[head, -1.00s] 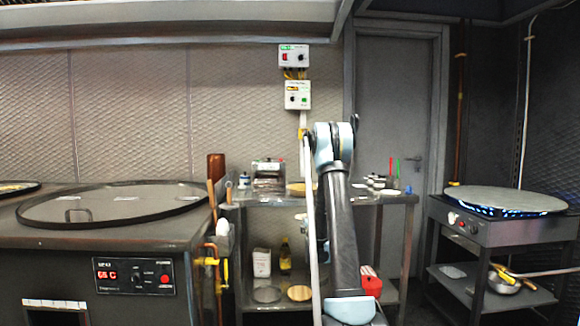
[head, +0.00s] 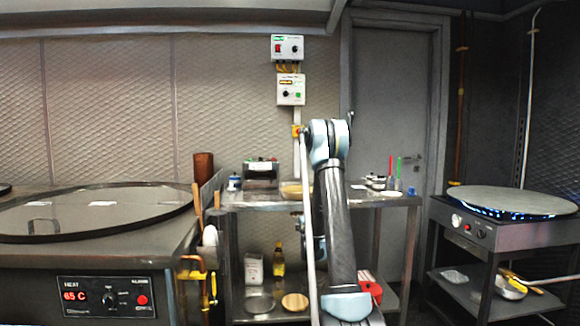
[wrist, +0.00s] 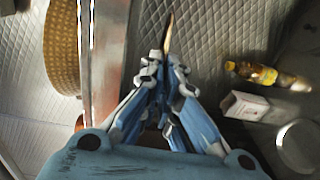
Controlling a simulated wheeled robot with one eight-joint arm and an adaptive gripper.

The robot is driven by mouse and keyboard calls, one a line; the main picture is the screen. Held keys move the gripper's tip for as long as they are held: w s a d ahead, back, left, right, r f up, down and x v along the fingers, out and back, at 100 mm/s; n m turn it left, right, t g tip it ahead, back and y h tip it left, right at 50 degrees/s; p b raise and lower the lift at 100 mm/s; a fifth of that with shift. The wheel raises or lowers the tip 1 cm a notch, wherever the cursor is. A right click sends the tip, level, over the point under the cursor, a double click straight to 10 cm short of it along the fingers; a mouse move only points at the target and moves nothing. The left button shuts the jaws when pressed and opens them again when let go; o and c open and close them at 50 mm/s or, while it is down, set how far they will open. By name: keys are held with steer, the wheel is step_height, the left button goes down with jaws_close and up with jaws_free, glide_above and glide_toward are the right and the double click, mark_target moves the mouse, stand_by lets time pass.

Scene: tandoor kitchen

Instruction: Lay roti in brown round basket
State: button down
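The brown round basket (wrist: 62,45) shows at the left of the wrist view, cut off by the top edge, beyond a metal table edge. In the head view a tan round thing (head: 291,190) on the middle table, partly behind my arm, looks like the same basket. My gripper (wrist: 167,58) has its fingertips close together on a thin tan piece, which looks like the roti (wrist: 169,32) seen edge-on. It is apart from the basket, to its right in the wrist view. In the head view my arm hides the gripper and roti.
A steel table (head: 375,199) stands ahead, with a bottle (head: 279,260) and white box (head: 254,268) on its lower shelf. A large round griddle (head: 95,210) is at left and another hot plate (head: 512,201) at right. Jars and utensils sit at the table's right end.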

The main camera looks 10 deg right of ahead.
steer(key=shift+w+a, duration=0.1)
steer(key=shift+a, duration=0.3)
steer(key=shift+s+r, duration=0.2)
